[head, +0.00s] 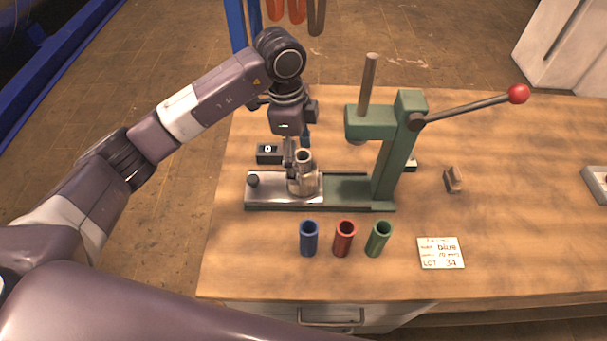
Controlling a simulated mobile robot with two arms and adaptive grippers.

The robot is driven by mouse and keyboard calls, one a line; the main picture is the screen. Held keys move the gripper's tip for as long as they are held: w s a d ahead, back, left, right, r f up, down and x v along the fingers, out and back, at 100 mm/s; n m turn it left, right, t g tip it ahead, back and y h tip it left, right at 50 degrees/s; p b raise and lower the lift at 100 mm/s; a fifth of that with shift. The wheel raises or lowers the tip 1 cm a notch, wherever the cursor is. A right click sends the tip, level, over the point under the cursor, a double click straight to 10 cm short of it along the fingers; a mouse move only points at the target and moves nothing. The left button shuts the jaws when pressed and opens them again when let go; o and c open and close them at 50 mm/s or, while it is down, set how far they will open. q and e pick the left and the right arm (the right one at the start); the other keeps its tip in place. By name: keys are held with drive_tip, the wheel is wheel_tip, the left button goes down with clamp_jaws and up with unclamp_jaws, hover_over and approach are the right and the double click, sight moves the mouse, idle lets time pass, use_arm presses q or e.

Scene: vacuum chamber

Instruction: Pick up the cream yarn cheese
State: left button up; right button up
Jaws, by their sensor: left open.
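I cannot make out a cream yarn cheese in the head view. My left gripper (291,152) points down over the left part of the green press, and its jaws are open. Its fingertips are close to a pale metal cylinder (303,183) with an open top, which stands upright on the press's plate. I cannot tell whether they touch it. My right gripper is not in view.
The green press (383,185) has a red-knobbed lever (470,104) reaching right. Blue (309,239), red (344,239) and green (378,239) tubes stand in front, beside a written card (441,253). The wooden bench (530,230) is mostly clear there.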

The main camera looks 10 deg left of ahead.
sight(308, 187)
use_arm(q)
drive_tip(key=f, duration=0.1)
drive_tip(key=f+p, duration=0.2)
drive_tip(key=shift+s+d, duration=0.2)
drive_tip(key=shift+s, duration=0.05)
wheel_tip(308, 187, down, 3)
drive_tip(key=shift+w+d+p, duration=0.1)
drive_tip(key=shift+d+p, duration=0.05)
drive_tip(key=shift+p, duration=0.15)
drive_tip(key=shift+f, duration=0.1)
drive_tip(key=c, duration=1.4)
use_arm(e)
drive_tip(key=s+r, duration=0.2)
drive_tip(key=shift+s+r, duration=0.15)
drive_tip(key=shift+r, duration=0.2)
